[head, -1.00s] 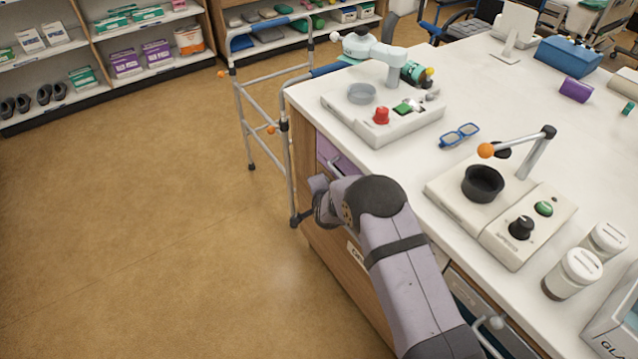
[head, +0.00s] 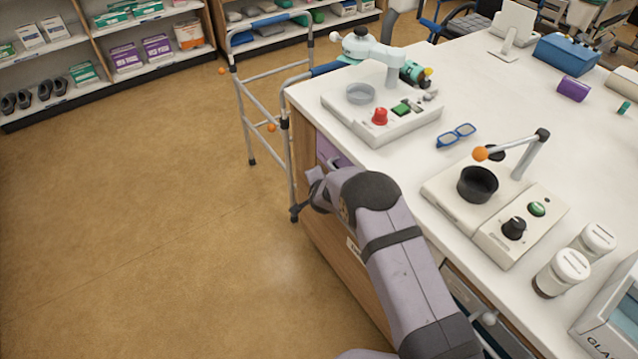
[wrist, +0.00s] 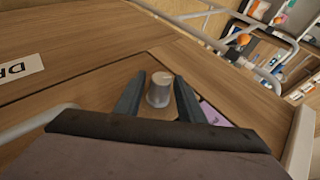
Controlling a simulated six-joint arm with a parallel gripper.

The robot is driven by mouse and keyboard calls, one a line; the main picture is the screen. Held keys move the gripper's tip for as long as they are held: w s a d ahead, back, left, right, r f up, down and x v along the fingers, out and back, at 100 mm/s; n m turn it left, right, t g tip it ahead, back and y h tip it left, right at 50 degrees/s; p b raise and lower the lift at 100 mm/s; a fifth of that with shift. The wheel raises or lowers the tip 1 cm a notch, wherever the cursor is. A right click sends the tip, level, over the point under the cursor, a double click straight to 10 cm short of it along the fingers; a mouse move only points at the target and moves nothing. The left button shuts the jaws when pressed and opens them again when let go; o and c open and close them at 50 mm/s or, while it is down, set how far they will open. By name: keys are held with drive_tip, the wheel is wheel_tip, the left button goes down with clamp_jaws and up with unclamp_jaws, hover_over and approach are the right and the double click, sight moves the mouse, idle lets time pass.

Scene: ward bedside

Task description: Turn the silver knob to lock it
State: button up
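The silver knob (wrist: 159,91) is a short, tapered grey-silver knob on the wooden front panel, seen in the wrist view. My gripper (wrist: 161,78) is open, with one dark finger on each side of the knob. Narrow gaps seem to show between the fingers and the knob, so it does not look clamped. In the head view my gripper (head: 308,200) is low beside the counter's wooden side, and the knob is hidden there behind my arm.
In the wrist view, a pale curved handle (wrist: 35,124) is at left. Open floor lies left.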

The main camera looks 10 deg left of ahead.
drive_tip(key=shift+s, duration=0.15)
drive_tip(key=shift+s+r, duration=0.35)
drive_tip(key=shift+r, duration=0.05)
drive_tip(key=v, duration=0.6)
drive_tip(key=shift+b, duration=0.35)
drive_tip(key=shift+d, duration=0.15)
drive_tip(key=shift+w+a+f+m+t+y+b, duration=0.25)
drive_tip(key=shift+w+a+f+t+y+b, duration=0.15)
drive_tip(key=shift+w+f+t+y+b, duration=0.25)
drive_tip(key=shift+w+a+f+m+t+y+b, duration=0.3)
drive_tip(key=shift+w+a+f+t+y+b, duration=0.1)
drive_tip(key=shift+w+f+t+b, duration=0.5)
drive_tip(key=shift+w+a+f+m+t+y+b, duration=0.3)
drive_tip(key=shift+w+f+t+y+b, duration=0.3)
drive_tip(key=shift+w+f, duration=0.3)
